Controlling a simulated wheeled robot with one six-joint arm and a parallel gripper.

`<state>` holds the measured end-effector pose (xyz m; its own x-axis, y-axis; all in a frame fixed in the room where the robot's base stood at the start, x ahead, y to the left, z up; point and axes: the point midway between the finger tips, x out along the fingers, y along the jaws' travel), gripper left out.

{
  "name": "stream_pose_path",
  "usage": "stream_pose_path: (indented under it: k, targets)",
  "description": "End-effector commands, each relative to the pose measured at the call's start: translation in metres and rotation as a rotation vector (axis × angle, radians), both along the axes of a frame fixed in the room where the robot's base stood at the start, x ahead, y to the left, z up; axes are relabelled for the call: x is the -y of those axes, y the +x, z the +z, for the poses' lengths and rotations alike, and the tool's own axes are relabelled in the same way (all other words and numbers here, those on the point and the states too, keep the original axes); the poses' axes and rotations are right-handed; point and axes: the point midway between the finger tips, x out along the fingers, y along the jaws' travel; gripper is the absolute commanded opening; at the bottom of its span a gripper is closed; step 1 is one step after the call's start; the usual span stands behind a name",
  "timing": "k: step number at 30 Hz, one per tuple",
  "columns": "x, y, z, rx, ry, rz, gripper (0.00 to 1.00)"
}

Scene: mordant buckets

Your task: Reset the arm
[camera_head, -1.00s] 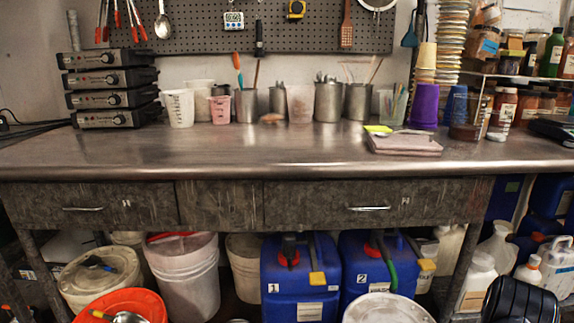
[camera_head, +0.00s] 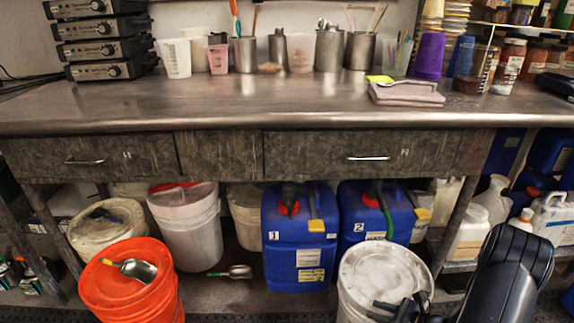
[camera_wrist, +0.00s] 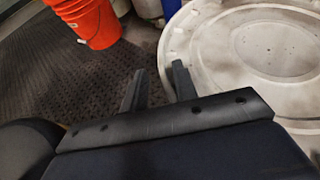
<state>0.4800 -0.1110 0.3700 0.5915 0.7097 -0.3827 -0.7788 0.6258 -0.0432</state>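My gripper (camera_head: 402,308) is at the lower right of the head view, in front of the white bucket (camera_head: 384,270). In the wrist view my gripper (camera_wrist: 158,85) has its two dark fingers apart, with a clear gap and nothing between them. The white bucket's lid (camera_wrist: 270,55) fills the right of the wrist view, close to the right finger. I cannot tell whether they touch. My dark arm link shows at the lower right of the head view.
An orange bucket (camera_head: 125,285) with a metal scoop (camera_head: 135,270) on it stands at the left. Blue jerrycans (camera_head: 300,240) stand under the metal workbench (camera_head: 230,100). Another scoop (camera_head: 232,272) lies beneath. Dark ribbed floor matting (camera_wrist: 70,90) lies clear left of the gripper.

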Motion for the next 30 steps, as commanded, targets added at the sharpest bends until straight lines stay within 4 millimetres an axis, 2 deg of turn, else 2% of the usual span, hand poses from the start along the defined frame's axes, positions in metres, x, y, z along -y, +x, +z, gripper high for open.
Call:
stream_pose_path:
  k: [3,5,9,13,24,30]
  targets:
    - [-0.019,0.014,-0.013,-0.001,0.000,0.004,0.28]
    - [-0.015,0.013,0.006,0.000,0.000,-0.001,0.28]
    - [-0.015,0.013,0.023,0.000,0.000,-0.001,0.28]
    - [-0.015,0.012,0.024,-0.002,0.002,-0.001,0.28]
    - [-0.015,0.012,0.067,0.000,0.000,-0.001,0.28]
    - [-0.015,0.013,0.078,-0.001,0.001,0.000,0.28]
